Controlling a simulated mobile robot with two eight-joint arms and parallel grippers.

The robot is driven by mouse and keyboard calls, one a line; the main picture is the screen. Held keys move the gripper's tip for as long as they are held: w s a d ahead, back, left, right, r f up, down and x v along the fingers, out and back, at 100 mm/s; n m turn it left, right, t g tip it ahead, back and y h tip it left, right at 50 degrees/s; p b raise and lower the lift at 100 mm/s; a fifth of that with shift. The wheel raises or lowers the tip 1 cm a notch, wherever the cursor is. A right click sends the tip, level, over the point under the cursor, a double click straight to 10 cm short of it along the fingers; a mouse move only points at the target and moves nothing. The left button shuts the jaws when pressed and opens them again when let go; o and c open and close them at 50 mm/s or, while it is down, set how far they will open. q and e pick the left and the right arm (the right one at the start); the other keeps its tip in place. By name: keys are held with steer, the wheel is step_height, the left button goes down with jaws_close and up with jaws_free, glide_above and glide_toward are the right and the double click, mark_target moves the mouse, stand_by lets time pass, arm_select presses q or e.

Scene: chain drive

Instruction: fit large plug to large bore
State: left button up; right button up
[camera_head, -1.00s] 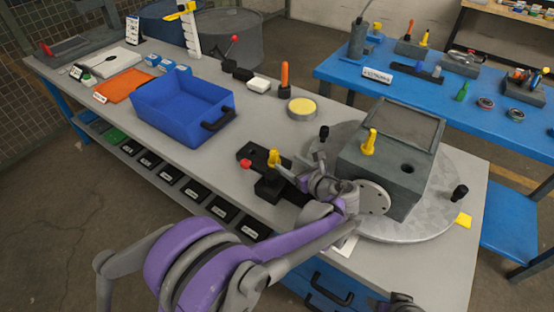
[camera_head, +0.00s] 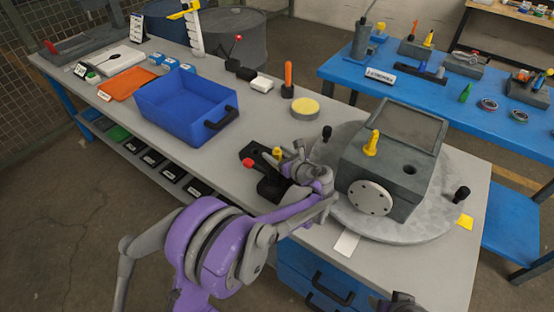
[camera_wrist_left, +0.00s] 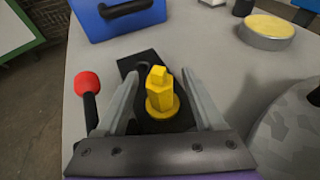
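A yellow plug (camera_head: 278,153) with a hexagonal upper part and a round collar stands upright in a black fixture (camera_head: 270,187). It also shows in the left wrist view (camera_wrist_left: 160,92). My left gripper (camera_head: 288,162) is open, with its fingers on either side of this plug and visible gaps between. Another yellow plug (camera_head: 371,145) stands upright on the grey housing (camera_head: 395,185). An open dark bore (camera_head: 409,170) shows in the housing's top, right of that plug. I cannot tell which plug is the large one. My right gripper is not clearly seen.
The housing sits on a round grey turntable (camera_head: 340,205) with black knobs. A red-tipped lever (camera_wrist_left: 88,90) lies left of my left gripper. A blue bin (camera_head: 185,105) and a round yellow-topped pad (camera_head: 305,108) stand farther back. Bare tabletop lies between bin and fixture.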

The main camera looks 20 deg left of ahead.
arm_select(q)
jaws_close()
steer(key=shift+r, duration=0.1)
